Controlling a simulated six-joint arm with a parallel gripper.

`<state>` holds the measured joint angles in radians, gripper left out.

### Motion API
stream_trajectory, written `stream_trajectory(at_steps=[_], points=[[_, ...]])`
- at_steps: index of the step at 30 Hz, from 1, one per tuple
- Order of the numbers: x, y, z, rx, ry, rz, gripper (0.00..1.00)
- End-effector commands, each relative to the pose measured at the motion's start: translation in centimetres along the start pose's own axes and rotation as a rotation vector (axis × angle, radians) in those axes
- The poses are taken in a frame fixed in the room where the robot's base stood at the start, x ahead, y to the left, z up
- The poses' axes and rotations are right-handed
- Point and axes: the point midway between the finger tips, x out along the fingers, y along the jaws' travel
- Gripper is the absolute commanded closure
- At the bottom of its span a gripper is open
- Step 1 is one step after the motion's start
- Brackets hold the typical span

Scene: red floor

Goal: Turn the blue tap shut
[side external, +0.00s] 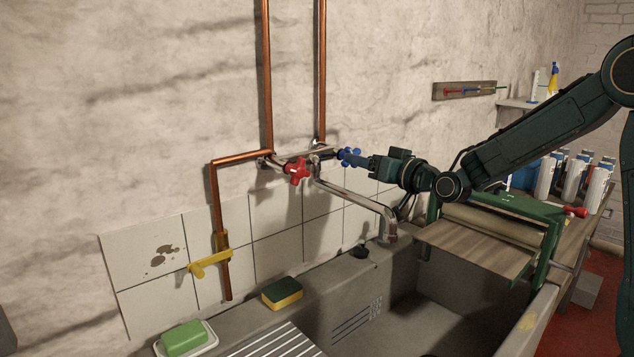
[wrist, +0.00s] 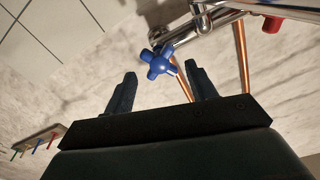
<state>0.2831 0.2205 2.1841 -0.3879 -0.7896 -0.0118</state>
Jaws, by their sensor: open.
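The blue tap (side external: 349,156) is a knob with several lobes on the right side of the wall-mounted faucet. It shows fully in the wrist view (wrist: 159,61), just beyond and between my fingertips. My gripper (side external: 364,162) is right beside the blue tap in the side view, coming from the right. In the wrist view my gripper (wrist: 161,76) is open, with one finger on each side of the tap's line and nothing between them. I cannot tell whether a finger touches the knob. The chrome faucet (side external: 352,195) has its spout hanging over the sink.
A red tap (side external: 298,172) sits left of the blue one. Copper pipes (side external: 266,80) run up the wall. The stone sink (side external: 400,312) lies below, with a sponge (side external: 282,292) and green soap (side external: 184,338) on its ledge. A green roller machine (side external: 500,235) stands at the right.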

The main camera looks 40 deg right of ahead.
Motion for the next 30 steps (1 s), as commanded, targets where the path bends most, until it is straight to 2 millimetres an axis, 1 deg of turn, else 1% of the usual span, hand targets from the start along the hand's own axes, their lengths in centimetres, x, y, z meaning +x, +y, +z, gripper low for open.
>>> stream_trajectory(at_steps=[1, 9, 16, 21, 30], points=[[-0.8, 0.1, -0.1, 0.000, 0.001, 0.003, 0.44], [-4.8, 0.1, -0.1, 0.001, 0.002, 0.003, 0.44], [-7.8, 0.1, -0.1, 0.000, 0.002, 0.003, 0.44], [-9.0, 0.0, -0.1, 0.001, 0.003, 0.001, 0.44], [-9.4, 0.0, -0.1, 0.000, 0.002, 0.000, 0.44]])
